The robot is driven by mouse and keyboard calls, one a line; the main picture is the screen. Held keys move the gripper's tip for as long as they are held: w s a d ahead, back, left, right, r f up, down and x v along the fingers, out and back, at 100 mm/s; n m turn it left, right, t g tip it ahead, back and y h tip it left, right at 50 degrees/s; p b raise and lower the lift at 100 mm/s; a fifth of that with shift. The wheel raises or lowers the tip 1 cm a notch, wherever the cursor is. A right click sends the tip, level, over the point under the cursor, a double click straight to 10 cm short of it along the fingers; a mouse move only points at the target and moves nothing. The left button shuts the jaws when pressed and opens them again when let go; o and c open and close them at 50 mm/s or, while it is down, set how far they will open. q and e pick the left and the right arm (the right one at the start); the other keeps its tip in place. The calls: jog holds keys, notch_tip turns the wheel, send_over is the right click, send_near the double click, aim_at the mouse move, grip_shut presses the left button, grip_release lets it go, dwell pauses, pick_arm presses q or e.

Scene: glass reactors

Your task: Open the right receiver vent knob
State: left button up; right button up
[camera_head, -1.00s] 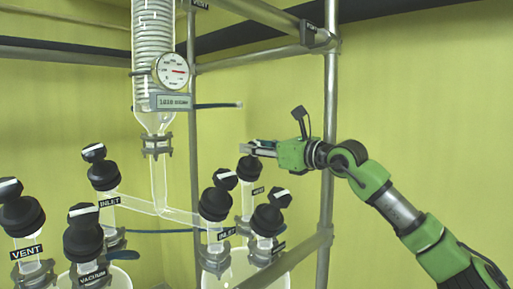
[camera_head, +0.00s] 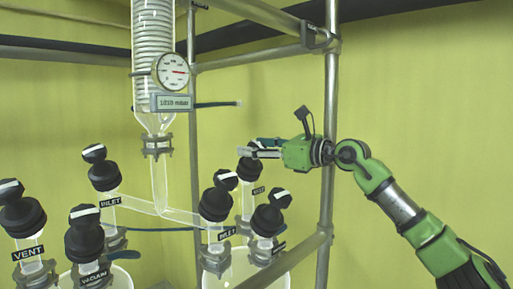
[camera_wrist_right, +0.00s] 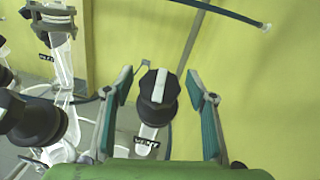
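The right receiver vent knob is black with a white stripe on top. In the right wrist view this knob (camera_wrist_right: 158,95) sits between the two fingers, above its VENT label (camera_wrist_right: 146,142). In the head view the vent knob (camera_head: 248,172) stands on a glass neck at the back of the right receiver, its top partly hidden by my fingers. My right gripper (camera_head: 258,148) is open at the height of the knob's top. In the wrist view the right gripper (camera_wrist_right: 160,92) has a finger on each side of the knob, with visible gaps. My left gripper is not in view.
Other black knobs stand close by: the right receiver's inlet knob (camera_head: 215,204) and another knob (camera_head: 267,219) in front. A metal frame post (camera_head: 329,120) rises beside my right arm. A glass condenser (camera_head: 153,50) with a gauge (camera_head: 171,71) hangs at the left.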

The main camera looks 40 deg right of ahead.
jog(key=shift+s+d+f, duration=0.1)
jog(key=shift+s+f, duration=0.05)
jog(key=shift+s, duration=0.8)
jog(key=s, duration=0.2)
jog(key=shift+s+d+r, duration=0.2)
jog(key=shift+s+r, duration=0.1)
jog(key=shift+r, duration=0.05)
send_near(260, 145)
jog(key=shift+s+f, duration=0.25)
jog(key=shift+s, duration=0.2)
